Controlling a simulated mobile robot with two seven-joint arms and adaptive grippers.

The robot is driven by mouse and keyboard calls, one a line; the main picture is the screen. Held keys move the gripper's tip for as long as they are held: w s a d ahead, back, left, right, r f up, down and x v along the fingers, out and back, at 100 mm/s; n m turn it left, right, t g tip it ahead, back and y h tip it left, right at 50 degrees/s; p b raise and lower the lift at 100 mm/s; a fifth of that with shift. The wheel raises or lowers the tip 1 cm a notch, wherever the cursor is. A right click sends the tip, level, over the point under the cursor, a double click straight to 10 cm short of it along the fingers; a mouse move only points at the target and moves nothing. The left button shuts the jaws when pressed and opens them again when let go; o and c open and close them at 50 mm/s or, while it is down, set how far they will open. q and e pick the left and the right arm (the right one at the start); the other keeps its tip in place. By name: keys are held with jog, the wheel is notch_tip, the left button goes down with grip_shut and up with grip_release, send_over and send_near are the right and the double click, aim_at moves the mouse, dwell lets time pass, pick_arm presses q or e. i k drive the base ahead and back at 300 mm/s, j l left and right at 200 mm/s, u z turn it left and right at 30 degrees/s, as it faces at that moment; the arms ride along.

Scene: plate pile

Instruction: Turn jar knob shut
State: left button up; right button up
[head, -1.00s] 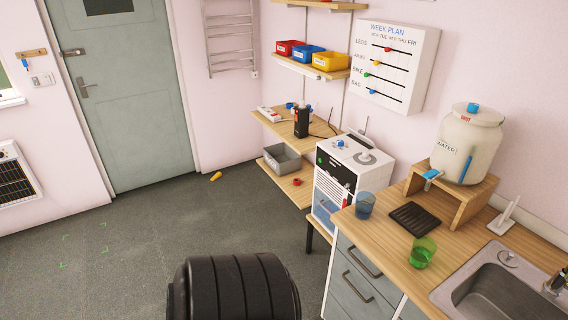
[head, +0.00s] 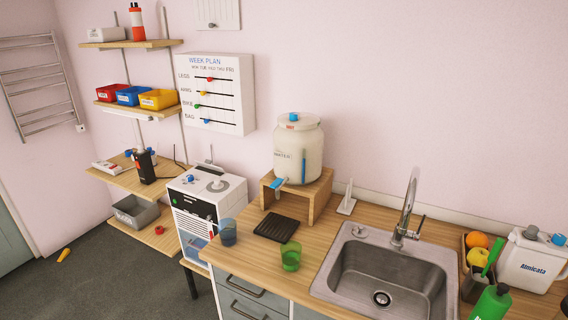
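The cream water jar (head: 298,148) stands upright on a small wooden stand (head: 318,192) on the counter, in the middle of the head view. A blue knob (head: 293,117) sits on top of its lid. A blue tap (head: 279,183) sticks out low at its front left. A blue upright strip (head: 303,166) runs up its front right side. The jar is too small in view to tell whether the tap or the knob is open or shut. Neither of my grippers is in view.
A blue cup (head: 228,232), a green cup (head: 290,256) and a black drip mat (head: 275,227) lie before the stand. A sink (head: 380,270) with a tall faucet (head: 408,205) is to the right. A white container (head: 530,260) and a green bottle (head: 491,303) stand far right.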

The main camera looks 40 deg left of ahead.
aim_at(292, 116)
jog(key=u, duration=1.25)
